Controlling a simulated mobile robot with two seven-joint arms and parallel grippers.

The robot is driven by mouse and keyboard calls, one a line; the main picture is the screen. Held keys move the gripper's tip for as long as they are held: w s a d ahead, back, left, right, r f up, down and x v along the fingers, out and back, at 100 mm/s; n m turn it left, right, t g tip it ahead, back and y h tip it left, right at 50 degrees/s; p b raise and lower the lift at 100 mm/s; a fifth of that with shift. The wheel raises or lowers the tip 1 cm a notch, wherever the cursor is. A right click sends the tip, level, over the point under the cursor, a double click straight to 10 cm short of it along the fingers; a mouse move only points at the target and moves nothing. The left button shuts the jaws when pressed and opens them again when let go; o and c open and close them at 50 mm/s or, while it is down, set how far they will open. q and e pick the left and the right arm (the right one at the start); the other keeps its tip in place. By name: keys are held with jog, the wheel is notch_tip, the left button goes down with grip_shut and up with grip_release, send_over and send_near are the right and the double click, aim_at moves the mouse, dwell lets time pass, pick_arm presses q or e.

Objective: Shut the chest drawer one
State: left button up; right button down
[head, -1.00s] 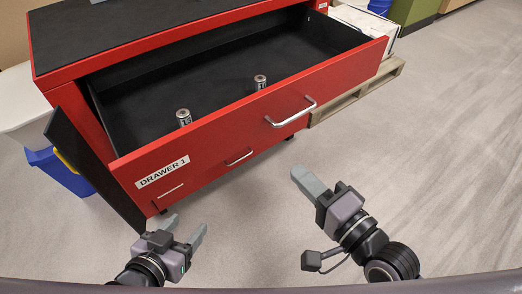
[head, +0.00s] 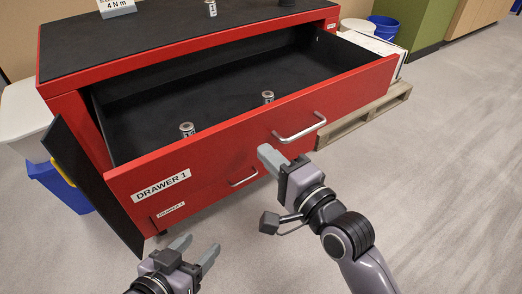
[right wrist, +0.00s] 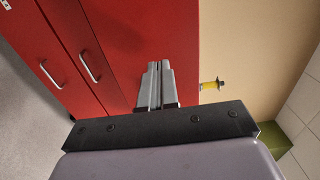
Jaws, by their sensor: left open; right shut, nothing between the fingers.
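The red chest (head: 62,84) has its top drawer, labelled DRAWER 1 (head: 230,128), pulled far out. My left gripper (head: 197,248) is open and empty, low in front of the chest.
A lower closed drawer has its own handle (head: 243,177). A dark panel (head: 92,185) leans at the chest's left, beside a blue bin (head: 62,188). A wooden pallet (head: 365,113) stands at the right. The floor (head: 440,190) at right is clear.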

aim_at(252, 139)
jog(key=x, duration=0.2)
jog(key=shift+w+a+f+b, duration=0.1)
jog(key=shift+w+a+b, duration=0.1)
jog(key=shift+w+b, duration=0.1)
pick_arm(q)
jog(key=shift+w+d, duration=0.15)
jog(key=shift+d, duration=0.35)
pick_arm(e)
jog(key=shift+w+a, duration=0.1)
jog(key=shift+w, duration=0.05)
jog(key=shift+w, duration=0.1)
